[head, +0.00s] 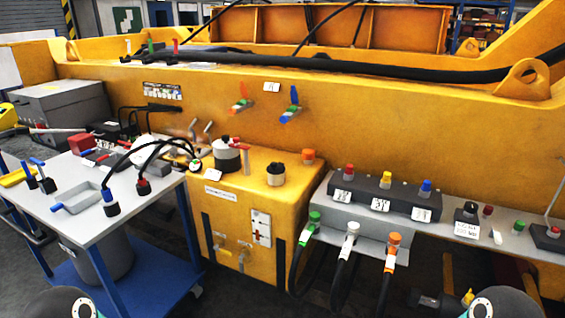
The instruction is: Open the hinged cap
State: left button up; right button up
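The frame does not clearly show which part is the hinged cap. On top of the yellow tank (240,215) stands a short filler neck with a black top (276,174); whether that top is a closed lid, and any hinge, is too small to tell. To its left is a grey-and-black cylinder (227,157) with a red knob, beside a red-topped T-shaped handle (245,158). An orange cap (308,156) sits at the tank's back right. Rounded teal and black parts of my arms show at the bottom left and bottom right edges. Neither gripper is visible.
A blue-framed cart (130,225) with connectors and black hoses stands left of the tank. A grey connector panel (365,212) with hanging hoses stands right. The yellow casting wall (400,130) rises behind. A long black hose (400,73) runs along its top.

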aim_at(274, 168)
jog(key=u, duration=0.05)
jog(key=i, duration=0.3)
jog(key=z, duration=0.2)
jog(key=k, duration=0.9)
jog(key=u, duration=0.2)
jog(key=i, duration=0.95)
jog(key=z, duration=0.1)
jog(key=k, duration=0.45)
jog(key=u, duration=0.6)
jog(key=i, duration=1)
jog(key=u, duration=0.3)
